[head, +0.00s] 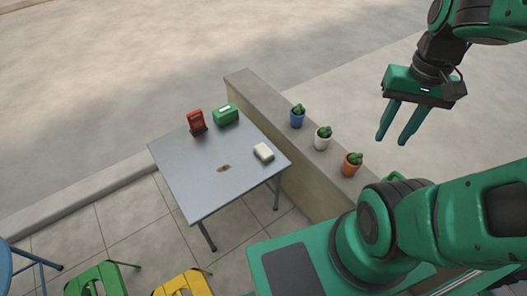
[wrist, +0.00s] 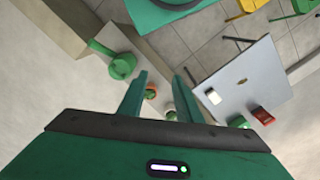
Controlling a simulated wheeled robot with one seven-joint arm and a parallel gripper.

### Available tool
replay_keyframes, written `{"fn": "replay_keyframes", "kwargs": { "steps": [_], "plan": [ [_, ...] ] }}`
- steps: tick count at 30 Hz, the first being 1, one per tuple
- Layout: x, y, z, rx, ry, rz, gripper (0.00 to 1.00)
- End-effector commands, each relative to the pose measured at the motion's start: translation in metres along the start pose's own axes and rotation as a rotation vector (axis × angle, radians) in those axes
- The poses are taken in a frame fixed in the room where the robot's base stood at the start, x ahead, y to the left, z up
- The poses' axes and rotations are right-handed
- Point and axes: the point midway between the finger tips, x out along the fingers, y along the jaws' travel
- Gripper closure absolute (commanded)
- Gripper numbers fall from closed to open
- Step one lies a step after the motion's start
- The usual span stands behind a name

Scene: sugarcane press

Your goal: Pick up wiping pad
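The wiping pad, which appears to be the small whitish block (head: 263,151), lies on the grey table (head: 190,165) near its right edge. In the wrist view the pad (wrist: 213,97) also shows on the table, to the right of my fingers. My gripper (head: 392,140) is open and empty, its two green fingers apart. It hangs in the air at the upper right of the head view, well away from the table and pad, beyond the low wall. A small brown stain (head: 223,168) marks the tabletop near its middle.
A red holder (head: 196,121) and a green box (head: 226,114) stand at the table's back. A low wall (head: 250,95) beside the table bears blue (head: 297,119), white (head: 322,141) and orange (head: 351,168) cactus pots. Green (head: 97,280) and yellow (head: 185,284) stools stand in front.

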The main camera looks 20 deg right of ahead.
Motion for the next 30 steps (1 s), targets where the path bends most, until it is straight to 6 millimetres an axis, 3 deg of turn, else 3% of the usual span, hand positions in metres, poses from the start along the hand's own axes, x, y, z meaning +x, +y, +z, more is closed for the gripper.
{"fn": "replay_keyframes", "kwargs": {
  "steps": [2, 5, 9, 14, 20, 26, 30],
  "plan": [
    [0.000, 0.000, 0.000, -0.001, 0.000, 0.000, 0.64],
    [-0.005, 0.005, 0.007, 0.002, 0.012, -0.004, 0.40],
    [-0.004, -0.006, -0.010, 0.033, 0.014, 0.016, 0.07],
    [0.002, -0.033, -0.055, 0.102, 0.026, 0.055, 0.05],
    [0.026, -0.077, -0.118, 0.198, 0.050, 0.089, 0.05],
    [0.067, -0.131, -0.172, 0.292, 0.071, 0.100, 0.05],
    [0.106, -0.173, -0.202, 0.358, 0.080, 0.094, 0.05]
  ]
}}
